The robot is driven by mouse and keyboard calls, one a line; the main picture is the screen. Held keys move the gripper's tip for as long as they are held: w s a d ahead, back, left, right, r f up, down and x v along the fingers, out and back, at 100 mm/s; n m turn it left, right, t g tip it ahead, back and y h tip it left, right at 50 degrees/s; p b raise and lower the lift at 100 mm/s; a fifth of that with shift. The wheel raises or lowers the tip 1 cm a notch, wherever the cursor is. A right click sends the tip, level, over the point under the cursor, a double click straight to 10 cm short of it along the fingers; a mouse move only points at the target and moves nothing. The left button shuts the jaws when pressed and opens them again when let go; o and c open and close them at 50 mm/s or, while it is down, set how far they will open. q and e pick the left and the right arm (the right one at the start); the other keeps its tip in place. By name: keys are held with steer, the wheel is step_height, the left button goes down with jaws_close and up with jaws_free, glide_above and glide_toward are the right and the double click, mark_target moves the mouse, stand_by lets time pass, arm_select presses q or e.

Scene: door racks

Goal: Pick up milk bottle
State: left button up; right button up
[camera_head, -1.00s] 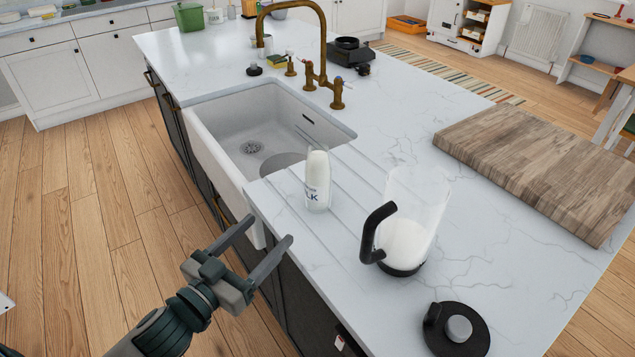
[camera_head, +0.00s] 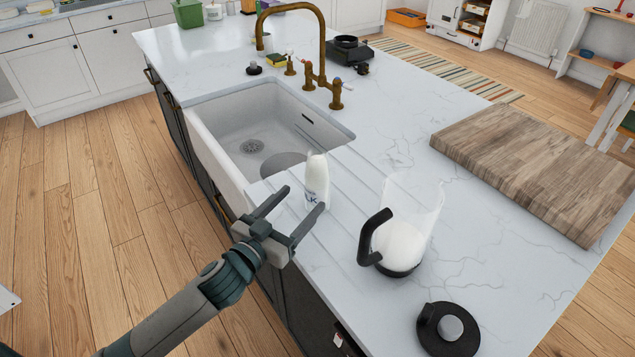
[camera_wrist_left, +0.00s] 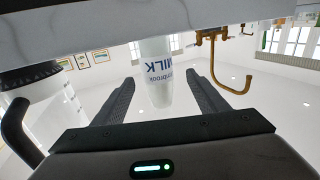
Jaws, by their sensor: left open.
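The white milk bottle (camera_head: 316,177) stands upright on the worktop by the sink's near right corner. My left gripper (camera_head: 300,205) is open, its fingers pointing toward the bottle from the worktop's front edge. In the left wrist view the picture is upside down, and the bottle (camera_wrist_left: 157,75) shows ahead, in the gap between the two open fingers (camera_wrist_left: 165,85). The bottle does not look gripped. My right gripper is not in view.
A glass jug (camera_head: 408,235) with white contents and a black handle stands right of the bottle. A round black lid (camera_head: 447,328) lies in front of it. The white sink (camera_head: 225,150) and brass tap (camera_head: 322,60) are behind; a wooden board (camera_head: 540,165) lies right.

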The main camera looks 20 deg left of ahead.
mark_target(310, 189)
arm_select(q)
steer(key=shift+w, duration=0.2)
steer(key=shift+w+d+r+p, duration=0.25)
steer(key=shift+w+p, duration=0.2)
steer(key=shift+w, duration=0.05)
steer(key=p+x, duration=0.1)
steer(key=x, duration=0.2)
steer(key=shift+d+r, duration=0.15)
steer(key=shift+d, duration=0.05)
steer(key=shift+w+d+p, duration=0.15)
steer(key=shift+w+p, duration=0.2)
steer(key=shift+w, duration=0.1)
steer(key=shift+f, duration=0.2)
steer(key=shift+r, duration=0.1)
steer(key=c, duration=1.6)
steer(key=shift+o, duration=0.2)
steer(key=shift+r, duration=0.3)
steer(key=shift+r+b, duration=0.55)
steer(key=shift+r, duration=4.1)
